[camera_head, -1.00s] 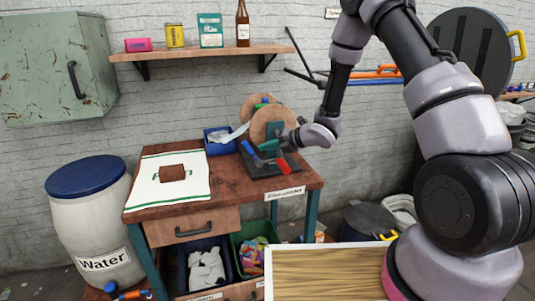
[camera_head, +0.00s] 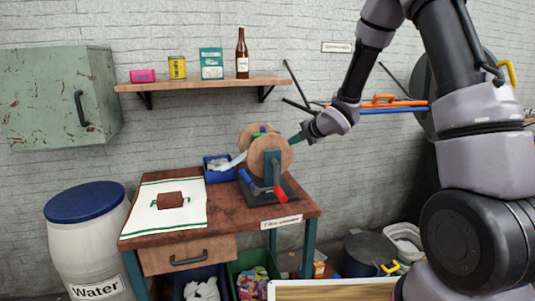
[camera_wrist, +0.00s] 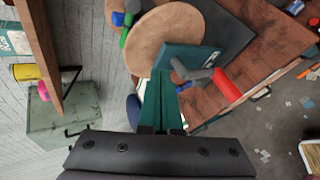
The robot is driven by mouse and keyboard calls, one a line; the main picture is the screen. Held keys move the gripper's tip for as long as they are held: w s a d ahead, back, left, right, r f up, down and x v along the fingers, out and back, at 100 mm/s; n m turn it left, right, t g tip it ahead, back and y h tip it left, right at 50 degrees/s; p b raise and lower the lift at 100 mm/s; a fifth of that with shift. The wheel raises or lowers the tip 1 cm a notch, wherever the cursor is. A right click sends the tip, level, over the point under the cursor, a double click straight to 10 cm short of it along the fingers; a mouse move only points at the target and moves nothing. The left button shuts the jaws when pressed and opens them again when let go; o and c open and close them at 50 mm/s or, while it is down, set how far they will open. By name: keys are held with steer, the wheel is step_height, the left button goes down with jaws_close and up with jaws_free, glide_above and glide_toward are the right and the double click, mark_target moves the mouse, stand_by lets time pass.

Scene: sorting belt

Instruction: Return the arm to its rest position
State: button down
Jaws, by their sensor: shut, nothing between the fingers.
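My gripper (camera_head: 297,138) is raised in the air just right of the wooden discs of the bench device in the head view. In the wrist view my gripper (camera_wrist: 160,78) shows as green fingers closed together, with nothing held between them. My arm reaches in from the right side of the head view, bent at the elbow. The bench device has wooden discs (camera_head: 270,157), a dark base and a red handle (camera_head: 280,194). The red handle also shows in the wrist view (camera_wrist: 226,85), to the right of the fingers.
The wooden bench (camera_head: 235,213) carries a white cloth (camera_head: 150,216) with a brown block (camera_head: 170,200) and a blue bin (camera_head: 219,172). A shelf (camera_head: 200,86) holds a bottle and small boxes. A white barrel (camera_head: 88,240) stands left. Orange and blue tools (camera_head: 385,104) hang behind my arm.

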steer(key=s+d+r+m+h, duration=0.3)
steer(key=s+d+r+m, duration=0.2)
steer(key=d+r+m, duration=0.25)
steer(key=s+d+r+m+h, duration=0.3)
steer(key=s+d+r+m, duration=0.2)
steer(key=d+r+m, duration=0.25)
steer(key=s+r+m+g, duration=0.1)
steer(key=s+r+m, duration=0.2)
steer(key=s+m, duration=0.5)
steer(key=s+r+m+g+y, duration=0.1)
steer(key=s+r+m, duration=0.2)
steer(key=s+m, duration=0.4)
steer(key=s, duration=0.9)
steer(key=shift+s+d+m, duration=0.15)
steer(key=shift+s+m, duration=0.2)
steer(key=shift+m, duration=0.05)
